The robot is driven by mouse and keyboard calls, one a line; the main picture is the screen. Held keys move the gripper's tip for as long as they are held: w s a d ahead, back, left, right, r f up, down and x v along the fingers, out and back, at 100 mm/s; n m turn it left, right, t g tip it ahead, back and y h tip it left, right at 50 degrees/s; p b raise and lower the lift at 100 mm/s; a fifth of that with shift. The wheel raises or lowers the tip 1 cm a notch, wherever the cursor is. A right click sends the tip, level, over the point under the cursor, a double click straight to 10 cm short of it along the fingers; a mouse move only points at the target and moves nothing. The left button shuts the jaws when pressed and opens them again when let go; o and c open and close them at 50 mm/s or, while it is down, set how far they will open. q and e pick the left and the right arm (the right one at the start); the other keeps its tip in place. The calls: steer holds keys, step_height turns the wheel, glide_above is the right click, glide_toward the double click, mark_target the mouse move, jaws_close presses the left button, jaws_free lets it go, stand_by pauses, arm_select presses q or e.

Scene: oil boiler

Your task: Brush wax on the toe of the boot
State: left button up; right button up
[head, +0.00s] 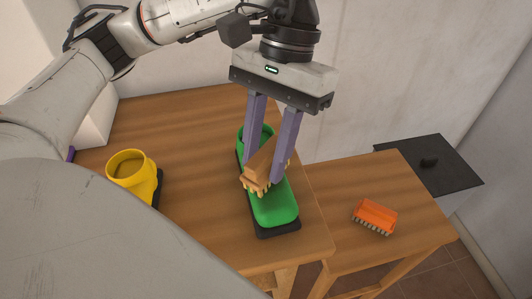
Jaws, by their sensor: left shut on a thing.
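A green boot (274,207) with a black sole stands on the wooden table, its toe pointing toward the front and its shaft at the back. My left gripper (268,170) comes down over the boot from above. Its two purple fingers are shut on a wooden brush (259,168) with tan bristles. The brush is tilted, its bristles pointing down at the boot's upper just behind the toe. They look close to or touching the green surface; I cannot tell which. Part of the boot's shaft is hidden by the fingers. My right gripper is not in view.
A yellow boot (133,176) stands on the left of the table (190,120). An orange brush (375,216) lies on a lower wooden table (340,185) to the right. A dark panel (455,168) with a small black object is farther right. Walls close off the back.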

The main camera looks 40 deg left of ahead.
arm_select(q)
steer(key=shift+s+d+b, duration=0.2)
steer(key=shift+s+d, duration=0.45)
steer(key=shift+d, duration=0.2)
steer(key=shift+s+d+b, duration=0.15)
steer(key=shift+s+d, duration=0.5)
steer(key=shift+d, duration=0.2)
steer(key=shift+f+b, duration=0.2)
steer(key=shift+b, duration=0.25)
stand_by(0.9)
